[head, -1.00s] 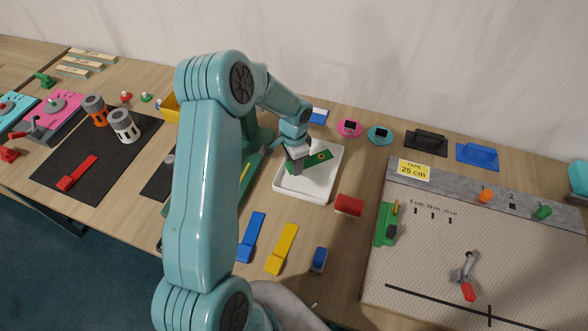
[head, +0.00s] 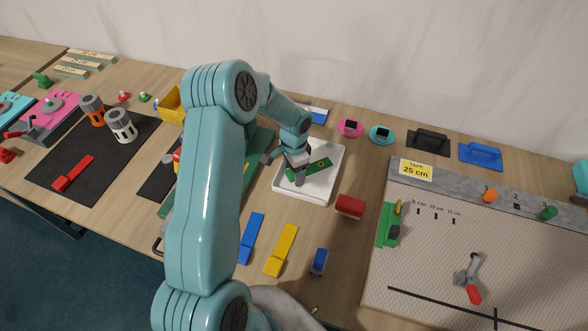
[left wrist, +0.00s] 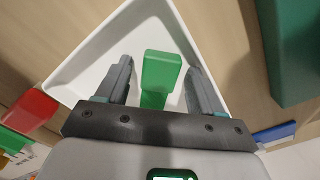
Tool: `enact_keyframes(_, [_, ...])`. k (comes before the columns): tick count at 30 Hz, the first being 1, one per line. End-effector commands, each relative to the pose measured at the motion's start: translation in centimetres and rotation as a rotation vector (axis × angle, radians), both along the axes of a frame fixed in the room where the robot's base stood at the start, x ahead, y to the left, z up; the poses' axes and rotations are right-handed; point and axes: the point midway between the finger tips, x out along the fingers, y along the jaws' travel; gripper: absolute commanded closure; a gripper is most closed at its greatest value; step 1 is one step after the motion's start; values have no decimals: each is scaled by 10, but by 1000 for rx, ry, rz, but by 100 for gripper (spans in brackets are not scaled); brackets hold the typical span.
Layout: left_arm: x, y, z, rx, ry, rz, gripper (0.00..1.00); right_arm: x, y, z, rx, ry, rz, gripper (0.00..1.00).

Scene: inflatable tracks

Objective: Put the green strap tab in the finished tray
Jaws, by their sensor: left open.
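The green strap tab (head: 319,165) lies in the white tray (head: 318,192), and one end is hidden by my left gripper in the head view. My left gripper (head: 296,176) is over the tray, with its fingers down at the tab. In the left wrist view my left gripper (left wrist: 158,68) is open, with one finger on each side of the green tab (left wrist: 160,76) and a gap on both sides. The white tray (left wrist: 88,62) surrounds them there. My right gripper does not show.
A red block (head: 350,206) sits just right of the tray. Blue (head: 251,238) and yellow (head: 282,250) strap tabs lie in front of it. A green board (head: 258,150) stands close on the left, partly behind my arm. A large pegged board (head: 440,240) fills the right.

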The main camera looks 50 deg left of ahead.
Motion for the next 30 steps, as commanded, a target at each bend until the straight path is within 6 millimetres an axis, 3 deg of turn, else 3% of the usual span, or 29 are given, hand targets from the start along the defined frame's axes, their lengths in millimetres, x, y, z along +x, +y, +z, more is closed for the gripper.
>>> enact_keyframes(4, [0,0,17,1,-1,0,33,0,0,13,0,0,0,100])
enact_keyframes(9, [1,0,58,2,-4,-1,33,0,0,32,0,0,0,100])
enact_keyframes(18, [1,0,111,2,-3,-1,33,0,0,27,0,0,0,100])
enact_keyframes(23, [1,0,122,1,-1,0,33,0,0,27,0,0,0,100])
enact_keyframes(30, [0,0,123,0,0,0,33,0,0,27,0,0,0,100])
